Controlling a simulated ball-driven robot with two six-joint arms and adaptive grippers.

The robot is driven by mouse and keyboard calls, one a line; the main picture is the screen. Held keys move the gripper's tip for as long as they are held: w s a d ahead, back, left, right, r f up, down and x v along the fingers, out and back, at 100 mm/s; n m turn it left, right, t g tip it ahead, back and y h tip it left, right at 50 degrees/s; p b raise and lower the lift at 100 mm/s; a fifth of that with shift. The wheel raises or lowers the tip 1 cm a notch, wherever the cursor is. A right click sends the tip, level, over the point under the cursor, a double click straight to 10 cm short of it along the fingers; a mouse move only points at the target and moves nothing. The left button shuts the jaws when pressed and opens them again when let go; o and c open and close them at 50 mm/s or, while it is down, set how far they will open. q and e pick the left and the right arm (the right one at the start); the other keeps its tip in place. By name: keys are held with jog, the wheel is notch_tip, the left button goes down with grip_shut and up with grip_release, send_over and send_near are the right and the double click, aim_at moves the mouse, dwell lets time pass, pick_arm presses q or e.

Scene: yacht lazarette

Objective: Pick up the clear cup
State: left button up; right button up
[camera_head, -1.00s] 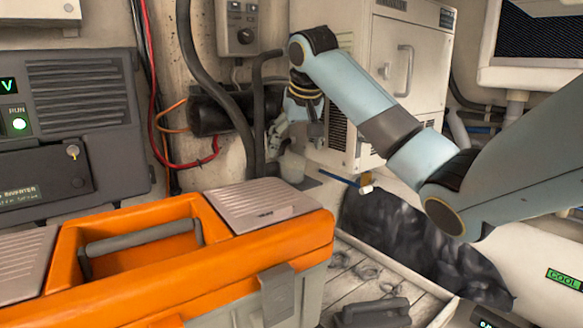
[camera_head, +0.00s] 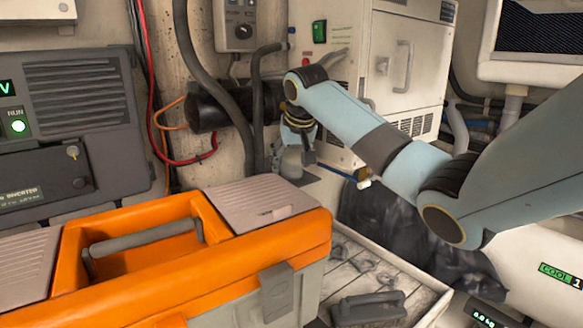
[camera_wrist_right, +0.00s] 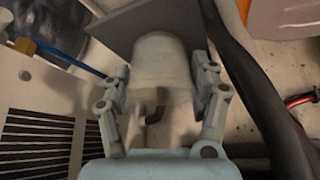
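The clear cup (camera_head: 291,165) stands at the back, beside the white cabinet, and looks greyish and see-through. My right gripper (camera_head: 297,150) is over it, pointing down, and partly hides it. In the right wrist view the cup (camera_wrist_right: 160,62) lies between the two fingers of my right gripper (camera_wrist_right: 162,80), one on each side. The fingers are spread and close to the cup's wall; no firm grip on it shows. My left gripper is not in view.
An orange toolbox (camera_head: 225,262) fills the near left. The white cabinet (camera_head: 410,75) stands right behind the gripper. A dark hose (camera_head: 258,110) runs close left of it, beside a black cylinder (camera_head: 212,110). A blue-handled tool (camera_head: 350,179) lies right of the cup.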

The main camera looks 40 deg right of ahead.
jog(key=c, duration=0.5)
jog(key=shift+c, duration=0.3)
